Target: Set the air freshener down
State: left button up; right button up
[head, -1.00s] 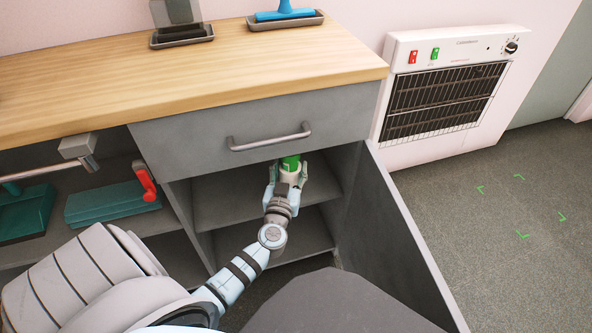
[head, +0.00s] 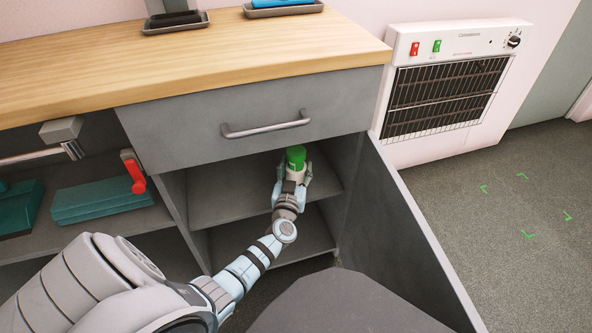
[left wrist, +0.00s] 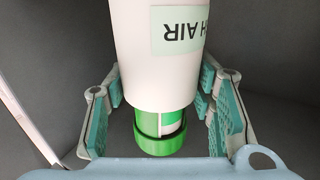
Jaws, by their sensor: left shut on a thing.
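The air freshener (head: 296,154) is a can with a green top and a white body; the green part shows in the head view inside the open cabinet, below the drawer front. In the left wrist view its white body (left wrist: 155,65) bears a label ending in "AIR", with a green part (left wrist: 170,142) between the fingers. My left gripper (head: 292,172) is shut on the can above the upper shelf (head: 225,192). The gripper hides the can's lower part in the head view, so I cannot tell whether it touches the shelf. My right gripper is not in view.
The drawer (head: 190,138) with its handle lies just above. The open cabinet door (head: 415,235) stands to the right. Left, an open shelf holds a teal box (head: 95,202) and a red-handled thing (head: 135,177). The upper shelf is bare left of the gripper.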

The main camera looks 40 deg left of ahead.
pick_arm(q)
jog(key=o, duration=1.4)
jog(key=shift+o, duration=0.2)
